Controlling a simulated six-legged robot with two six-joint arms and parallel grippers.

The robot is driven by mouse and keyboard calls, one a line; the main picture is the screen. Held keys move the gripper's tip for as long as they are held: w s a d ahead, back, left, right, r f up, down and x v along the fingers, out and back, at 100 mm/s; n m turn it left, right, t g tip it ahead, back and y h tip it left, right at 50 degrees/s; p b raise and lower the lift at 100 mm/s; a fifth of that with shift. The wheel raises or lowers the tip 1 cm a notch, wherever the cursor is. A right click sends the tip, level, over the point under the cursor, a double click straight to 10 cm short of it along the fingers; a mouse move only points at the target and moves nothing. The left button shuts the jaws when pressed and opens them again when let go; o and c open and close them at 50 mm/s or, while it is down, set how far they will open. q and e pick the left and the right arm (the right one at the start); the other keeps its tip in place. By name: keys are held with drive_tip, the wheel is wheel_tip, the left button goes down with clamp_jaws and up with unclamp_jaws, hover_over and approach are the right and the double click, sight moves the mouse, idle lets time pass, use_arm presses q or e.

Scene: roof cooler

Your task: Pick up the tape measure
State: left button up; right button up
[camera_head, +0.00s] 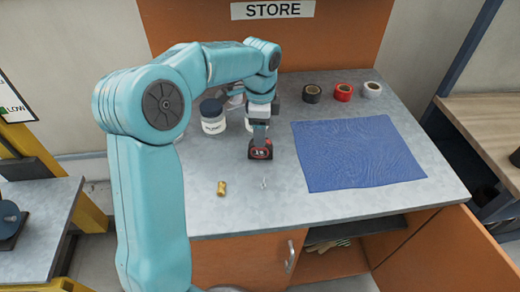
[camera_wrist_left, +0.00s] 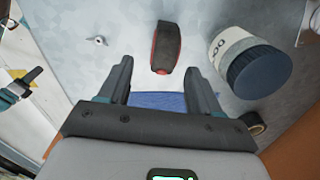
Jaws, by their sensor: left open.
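The tape measure (camera_head: 260,152) is black with red edges and stands on the grey worktop, left of the blue cloth. It also shows in the left wrist view (camera_wrist_left: 166,47), just beyond the fingertips and roughly in line with the gap between them. My left gripper (camera_head: 260,136) is right at the tape measure in the head view and partly covers its far side. In the left wrist view its two fingers (camera_wrist_left: 158,72) are spread apart with nothing between the tips. I cannot tell whether a finger touches the tape measure.
White jars with dark lids (camera_head: 212,118) stand behind and left, partly hidden by my arm. A brass fitting (camera_head: 222,187) and a small wing nut (camera_head: 264,183) lie in front. Tape rolls (camera_head: 343,92) stand at the back. The blue cloth (camera_head: 358,155) is bare.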

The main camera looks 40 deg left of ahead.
sight(266, 153)
use_arm(q)
drive_tip(key=shift+s+a+f, duration=0.15)
drive_tip(key=shift+f, duration=0.25)
drive_tip(key=f, duration=0.2)
drive_tip(key=w+f, duration=0.1)
drive_tip(key=f, duration=0.1)
drive_tip(key=shift+f, duration=0.1)
drive_tip(key=shift+s+a+f, duration=0.1)
drive_tip(key=shift+s+f, duration=0.15)
drive_tip(key=shift+w+f, duration=0.1)
drive_tip(key=shift+w, duration=0.1)
drive_tip(key=shift+c, duration=0.3)
drive_tip(key=c, duration=0.6)
drive_tip(key=shift+s, duration=0.1)
clamp_jaws()
